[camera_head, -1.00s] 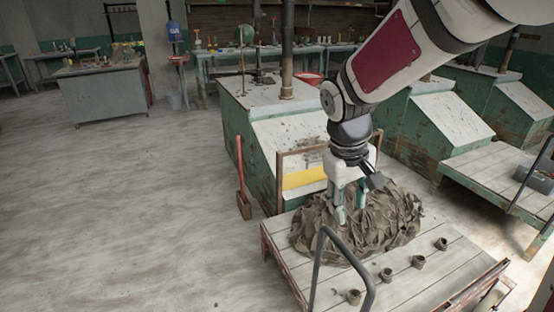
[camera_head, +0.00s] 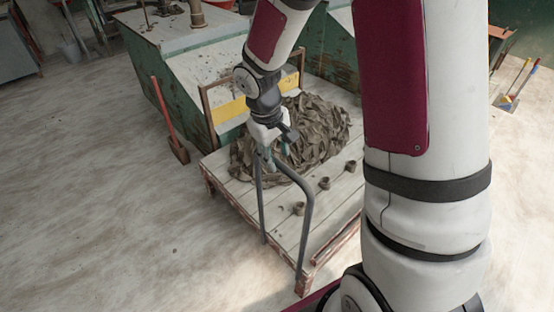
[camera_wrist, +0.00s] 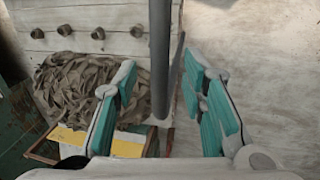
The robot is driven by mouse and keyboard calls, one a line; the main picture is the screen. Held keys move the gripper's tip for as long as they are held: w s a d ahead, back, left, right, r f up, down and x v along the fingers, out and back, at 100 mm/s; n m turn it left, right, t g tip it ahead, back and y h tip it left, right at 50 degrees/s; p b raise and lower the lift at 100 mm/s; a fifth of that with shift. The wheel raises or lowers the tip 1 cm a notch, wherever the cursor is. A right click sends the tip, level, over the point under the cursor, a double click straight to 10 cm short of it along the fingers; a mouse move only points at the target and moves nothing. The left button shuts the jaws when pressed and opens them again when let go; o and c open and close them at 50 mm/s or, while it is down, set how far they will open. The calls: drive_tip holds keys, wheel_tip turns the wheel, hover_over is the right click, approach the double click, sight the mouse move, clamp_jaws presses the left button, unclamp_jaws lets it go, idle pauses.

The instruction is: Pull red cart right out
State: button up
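The cart (camera_head: 232,192) is a low plank platform with worn red edges, and a heap of grey-brown clay trimmings (camera_head: 318,128) lies on it. A dark bent tube handle (camera_head: 309,212) rises at its near side. My gripper (camera_head: 267,157) is at the handle's top, at the upper left bend. In the wrist view, my gripper (camera_wrist: 162,92) is open, with teal pads on both fingers. The dark handle bar (camera_wrist: 160,55) stands between the fingers, with a visible gap to each side. The cart's planks (camera_wrist: 115,15) and clay (camera_wrist: 80,85) show behind.
Several small clay pots (camera_head: 324,183) stand on the cart's right side. A green bin (camera_head: 150,62) with a sloped top stands behind the cart. A red-handled shovel (camera_head: 166,115) leans at its left. The floor (camera_head: 90,200) left of the cart is clear.

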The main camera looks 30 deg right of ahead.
drive_tip(key=shift+d+f, duration=0.25)
drive_tip(key=shift+f, duration=1)
drive_tip(key=shift+c, duration=0.6)
clamp_jaws()
drive_tip(key=shift+a, duration=0.1)
